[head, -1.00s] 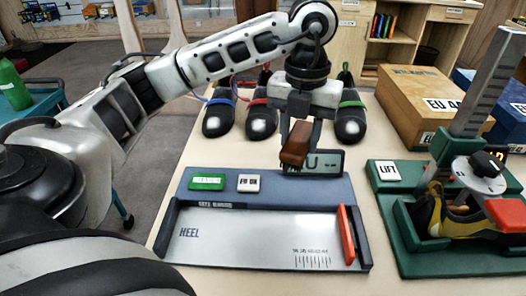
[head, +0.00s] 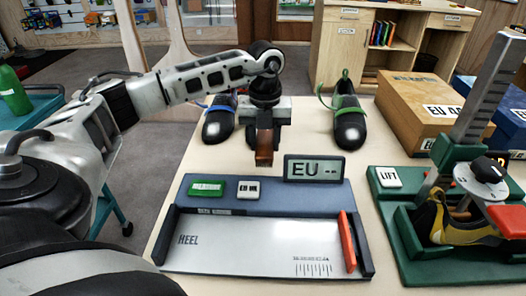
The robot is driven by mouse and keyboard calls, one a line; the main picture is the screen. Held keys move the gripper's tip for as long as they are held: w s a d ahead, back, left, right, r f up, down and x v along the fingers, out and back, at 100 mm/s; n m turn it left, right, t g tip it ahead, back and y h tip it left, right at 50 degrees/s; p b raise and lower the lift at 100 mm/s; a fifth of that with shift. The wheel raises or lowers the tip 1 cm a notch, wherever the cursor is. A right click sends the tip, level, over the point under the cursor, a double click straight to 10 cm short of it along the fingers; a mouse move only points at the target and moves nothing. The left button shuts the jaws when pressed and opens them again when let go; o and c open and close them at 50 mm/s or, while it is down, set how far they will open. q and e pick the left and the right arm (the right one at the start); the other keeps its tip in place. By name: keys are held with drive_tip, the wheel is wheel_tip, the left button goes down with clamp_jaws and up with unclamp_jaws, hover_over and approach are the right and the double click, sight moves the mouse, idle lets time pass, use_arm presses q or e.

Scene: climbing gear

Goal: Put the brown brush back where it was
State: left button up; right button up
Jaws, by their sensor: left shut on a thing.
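The brown brush (head: 265,157) hangs below my left gripper (head: 265,140), which is shut on it. My left gripper is above the table, just behind the blue-grey measuring device (head: 228,218) and left of its EU display (head: 314,168). The brush looks upright and narrow from here. I cannot tell how far its lower end is from the table. My right gripper is not in view.
Wooden box (head: 420,100) stands at the back right. A green stand (head: 450,262) holds a yellow-black shoe (head: 462,225). Bare table lies around the gripper.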

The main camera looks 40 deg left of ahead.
sight(263, 150)
use_arm(q)
drive_tip(key=f, duration=0.2)
drive_tip(key=a+f, duration=0.1)
drive_tip(key=shift+w+f, duration=0.15)
drive_tip(key=shift+f, duration=0.5)
drive_tip(key=shift+f, duration=0.15)
drive_tip(key=o, duration=0.9)
wheel_tip(263, 150, up, 12)
drive_tip(key=shift+r, duration=0.2)
drive_tip(key=shift+f, duration=0.1)
